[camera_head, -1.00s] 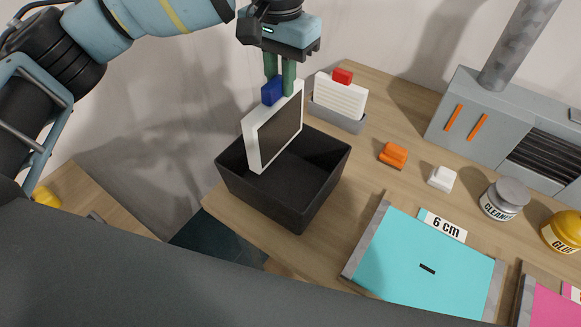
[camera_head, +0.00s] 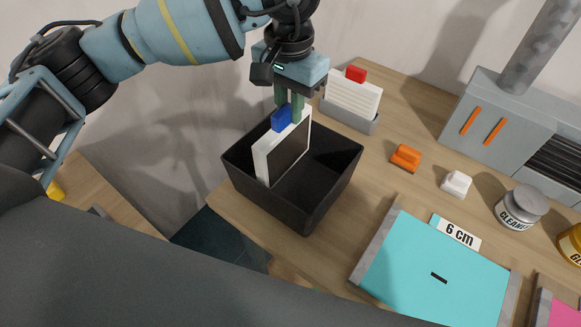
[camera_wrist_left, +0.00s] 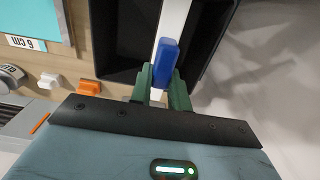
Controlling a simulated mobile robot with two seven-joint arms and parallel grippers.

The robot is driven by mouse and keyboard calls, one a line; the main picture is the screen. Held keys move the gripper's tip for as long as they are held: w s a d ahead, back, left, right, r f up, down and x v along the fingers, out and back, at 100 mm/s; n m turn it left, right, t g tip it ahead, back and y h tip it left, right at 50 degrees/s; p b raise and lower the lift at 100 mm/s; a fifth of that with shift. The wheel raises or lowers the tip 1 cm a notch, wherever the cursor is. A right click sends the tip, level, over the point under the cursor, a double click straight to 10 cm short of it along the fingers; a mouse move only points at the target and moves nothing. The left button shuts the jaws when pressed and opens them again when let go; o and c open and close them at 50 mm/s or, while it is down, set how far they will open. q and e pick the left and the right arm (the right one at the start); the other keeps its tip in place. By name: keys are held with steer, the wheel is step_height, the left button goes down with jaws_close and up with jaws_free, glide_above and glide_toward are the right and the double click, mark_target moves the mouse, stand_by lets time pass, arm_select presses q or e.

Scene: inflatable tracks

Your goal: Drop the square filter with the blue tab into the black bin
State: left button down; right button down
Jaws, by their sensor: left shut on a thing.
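The square filter (camera_head: 286,152) has a white frame, a dark face and a blue tab (camera_head: 281,118) on its top edge. My left gripper (camera_head: 290,108) is shut on the filter at the blue tab, which also shows between the fingers in the left wrist view (camera_wrist_left: 165,62). The filter hangs upright at the black bin (camera_head: 330,186), with its lower part inside the bin's opening. I cannot tell whether it touches the bin's floor or wall. The bin is otherwise empty where I can see in. My right gripper is not in view.
A filter with a red tab (camera_head: 355,75) stands in a grey holder (camera_head: 350,118) behind the bin. An orange clip (camera_head: 405,157), a white clip (camera_head: 456,183), a cleaner jar (camera_head: 521,207) and a turquoise pad (camera_head: 430,265) lie to the right. The grey machine (camera_head: 500,125) stands at the back right.

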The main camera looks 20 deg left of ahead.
arm_select(q)
steer(key=shift+f, duration=0.45)
steer(key=c, duration=1.3)
jaws_free()
steer(key=shift+o, duration=0.2)
steer(key=shift+r+b, duration=0.4)
steer(key=shift+r, duration=3.55)
steer(key=shift+f, duration=0.1)
